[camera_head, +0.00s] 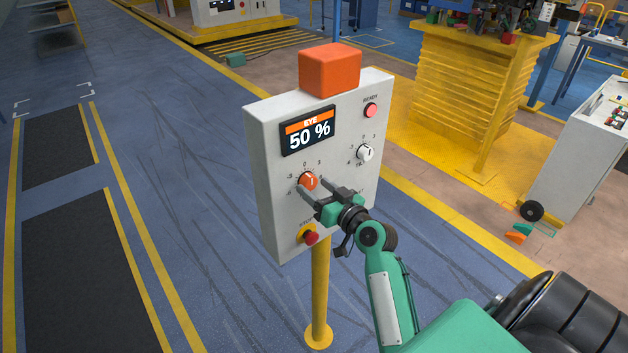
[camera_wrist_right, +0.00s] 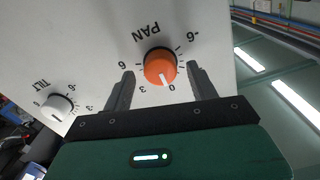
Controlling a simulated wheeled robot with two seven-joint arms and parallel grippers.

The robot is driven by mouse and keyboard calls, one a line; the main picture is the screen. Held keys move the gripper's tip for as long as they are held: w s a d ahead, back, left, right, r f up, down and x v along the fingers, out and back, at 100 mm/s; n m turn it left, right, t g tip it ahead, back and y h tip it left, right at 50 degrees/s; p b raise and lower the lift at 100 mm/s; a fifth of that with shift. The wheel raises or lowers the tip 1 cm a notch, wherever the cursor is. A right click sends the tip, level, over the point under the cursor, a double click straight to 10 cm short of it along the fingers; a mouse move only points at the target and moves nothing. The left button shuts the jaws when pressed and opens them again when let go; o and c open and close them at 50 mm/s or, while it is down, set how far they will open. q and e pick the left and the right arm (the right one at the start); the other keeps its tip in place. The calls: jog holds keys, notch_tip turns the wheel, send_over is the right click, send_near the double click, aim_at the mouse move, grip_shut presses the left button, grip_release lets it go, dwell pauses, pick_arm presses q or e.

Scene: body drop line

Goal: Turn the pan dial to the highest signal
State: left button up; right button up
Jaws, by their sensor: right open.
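The orange pan dial (camera_head: 308,181) is on the front of a grey control box (camera_head: 284,215); it also shows in the right wrist view (camera_wrist_right: 160,66), below the upside-down word PAN. Its white pointer mark lies near 0, perhaps slightly towards 3. My right gripper (camera_head: 312,185) is open at the dial, with one finger on each side. In the right wrist view, gaps show between the fingers and the dial. The display (camera_head: 309,132) reads EYE 50 %. My left gripper is not in view.
A white tilt dial (camera_head: 365,153), a pink READY button (camera_head: 370,110) and a red button (camera_head: 311,237) on a yellow base are on the same face. An orange block (camera_head: 330,70) tops the box. A yellow post (camera_head: 319,290) carries it. Floor to the left is clear.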

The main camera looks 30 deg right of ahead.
jog(key=shift+w+a, duration=0.1)
jog(key=shift+w, duration=0.65)
jog(key=shift+c, duration=0.5)
jog(key=c, duration=0.9)
jog(key=shift+m, duration=0.4)
jog(key=m+p, duration=0.1)
jog(key=m, duration=0.1)
jog(key=shift+r+m, duration=0.1)
jog(key=shift+m, duration=0.2)
jog(key=shift+m+p, duration=0.95)
jog(key=shift+m, duration=0.95)
